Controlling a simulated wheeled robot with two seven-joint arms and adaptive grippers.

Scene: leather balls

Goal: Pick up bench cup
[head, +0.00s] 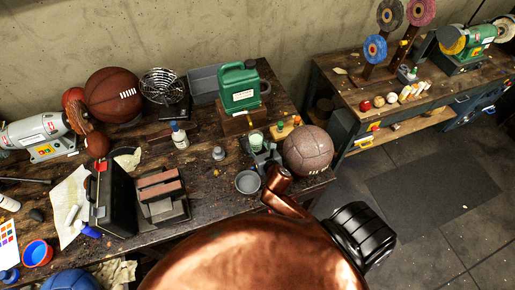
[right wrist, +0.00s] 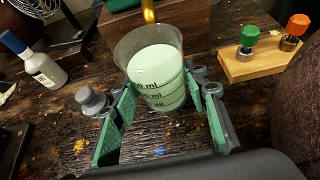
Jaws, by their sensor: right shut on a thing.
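The bench cup (head: 256,140) is a clear measuring cup with pale green liquid and dark volume marks. It is near the right end of the cluttered wooden workbench, just left of the brown leather ball. In the right wrist view the cup (right wrist: 155,68) looks upright between the green-padded fingers. My right gripper (head: 262,155) is shut on it; the fingers (right wrist: 168,108) press on its two sides. I cannot tell whether its base touches the bench. My left gripper is not in view.
A brown leather ball (head: 308,150) is close on the right. A wooden block with small tools (right wrist: 262,62) stands behind right. A green canister (head: 239,88) stands behind.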

